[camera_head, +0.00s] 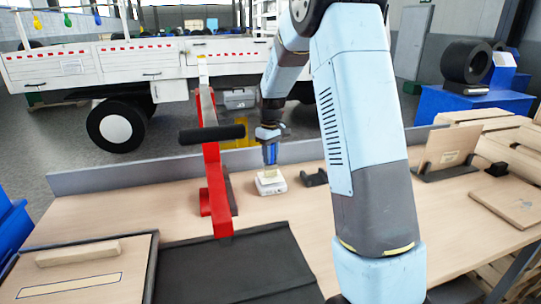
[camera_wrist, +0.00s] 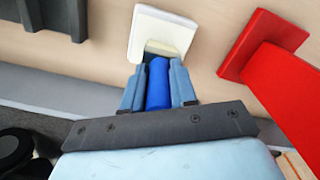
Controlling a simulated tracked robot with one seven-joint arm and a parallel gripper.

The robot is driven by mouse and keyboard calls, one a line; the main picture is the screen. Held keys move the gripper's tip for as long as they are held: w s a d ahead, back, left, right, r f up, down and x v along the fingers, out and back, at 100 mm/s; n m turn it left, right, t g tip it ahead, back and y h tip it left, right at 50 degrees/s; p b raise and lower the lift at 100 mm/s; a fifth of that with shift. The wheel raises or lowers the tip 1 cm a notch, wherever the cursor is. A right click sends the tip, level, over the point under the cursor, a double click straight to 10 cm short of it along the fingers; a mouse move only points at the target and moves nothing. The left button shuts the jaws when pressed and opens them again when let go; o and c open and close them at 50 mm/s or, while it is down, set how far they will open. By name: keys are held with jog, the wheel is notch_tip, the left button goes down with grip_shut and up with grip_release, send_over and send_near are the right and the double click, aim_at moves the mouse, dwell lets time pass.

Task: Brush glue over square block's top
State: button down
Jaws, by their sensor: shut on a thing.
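My gripper (camera_head: 269,150) is shut on a brush with a blue handle (camera_wrist: 158,85), pointing down over the table's back part. The brush's pale tip (camera_head: 270,174) is at a low white square piece (camera_head: 271,187); I cannot tell whether it touches. In the wrist view this piece (camera_wrist: 171,22) has a cream-coloured inner area, and the tip partly covers it. I cannot tell whether it is a glue dish or the square block. A long pale wooden block (camera_head: 78,252) lies on a framed board at the front left, behind an outlined rectangle.
A red lever press (camera_head: 212,165) with a black handle stands left of the white piece. A black holder (camera_head: 314,178) is close on its right. A black mat (camera_head: 240,268) lies in front. A wooden board (camera_head: 510,204) lies at the right. Bare tabletop lies between.

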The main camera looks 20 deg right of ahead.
jog(key=shift+f, duration=0.85)
dwell(0.9)
dwell(0.4)
jog(key=shift+r, duration=3.55)
